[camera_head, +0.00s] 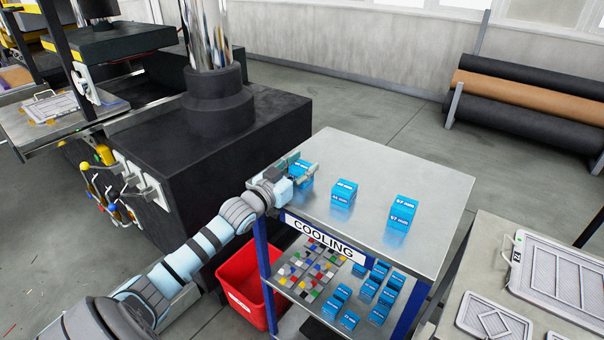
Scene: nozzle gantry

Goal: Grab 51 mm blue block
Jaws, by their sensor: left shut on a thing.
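Three blue blocks stand on the grey metal top of the cooling cart (375,250). My left gripper (304,175) is shut on the leftmost blue block (301,168), near the cart's left edge. Its fingers partly cover that block, and its label is too small to read surely. A middle blue block (344,192) stands apart to the right; its label is also unclear. The right blue block (402,212) seems to read 57 mm. My right gripper is not in view.
The cart's lower shelf holds several smaller blue blocks (369,290) and a tray of coloured pieces (311,268). A red bin (243,287) stands at the cart's left. A dark machine base (190,165) is behind my left arm. A table with metal plates (560,280) is at right.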

